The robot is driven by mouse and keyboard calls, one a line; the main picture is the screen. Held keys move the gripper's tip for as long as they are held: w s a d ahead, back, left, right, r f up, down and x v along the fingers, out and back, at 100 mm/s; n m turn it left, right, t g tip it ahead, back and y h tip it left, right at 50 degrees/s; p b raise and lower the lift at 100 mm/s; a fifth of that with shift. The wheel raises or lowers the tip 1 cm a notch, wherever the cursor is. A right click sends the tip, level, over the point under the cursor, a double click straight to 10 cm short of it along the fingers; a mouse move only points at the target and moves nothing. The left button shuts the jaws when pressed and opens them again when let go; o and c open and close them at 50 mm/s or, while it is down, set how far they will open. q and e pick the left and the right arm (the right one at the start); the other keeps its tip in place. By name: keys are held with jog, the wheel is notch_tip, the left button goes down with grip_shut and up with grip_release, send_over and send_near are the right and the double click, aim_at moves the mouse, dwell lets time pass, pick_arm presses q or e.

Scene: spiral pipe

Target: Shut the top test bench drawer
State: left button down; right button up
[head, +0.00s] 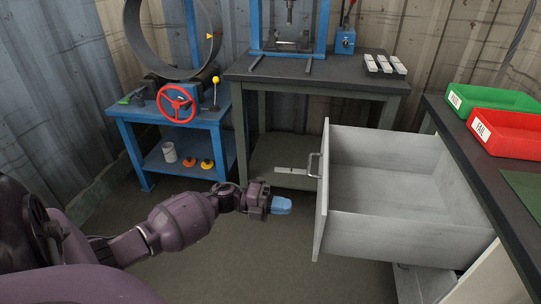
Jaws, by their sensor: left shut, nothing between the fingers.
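The top test bench drawer (395,236) is grey and stands wide open, pulled out to the left from under the dark-topped test bench (480,185) on the right. It looks empty inside. Its front panel (321,190) faces left and carries a metal bar handle (312,165). My left gripper (290,205) has pale blue fingers and is shut and empty. It appears just left of the drawer front, lower than the handle in the picture, with a visible gap between. My right gripper is not in view.
A green bin (495,98) and a red bin (508,133) stand on the test bench. A blue stand (170,115) with a red handwheel (176,102) is at the back left. A workbench (340,70) with a press is behind. Open floor lies left of the drawer.

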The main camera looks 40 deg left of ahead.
pick_arm(q)
jog(key=x, duration=0.7)
jog(key=shift+b, duration=0.3)
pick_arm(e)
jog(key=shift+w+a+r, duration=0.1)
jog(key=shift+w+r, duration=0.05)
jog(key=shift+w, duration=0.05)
pick_arm(q)
jog(key=shift+d, duration=0.1)
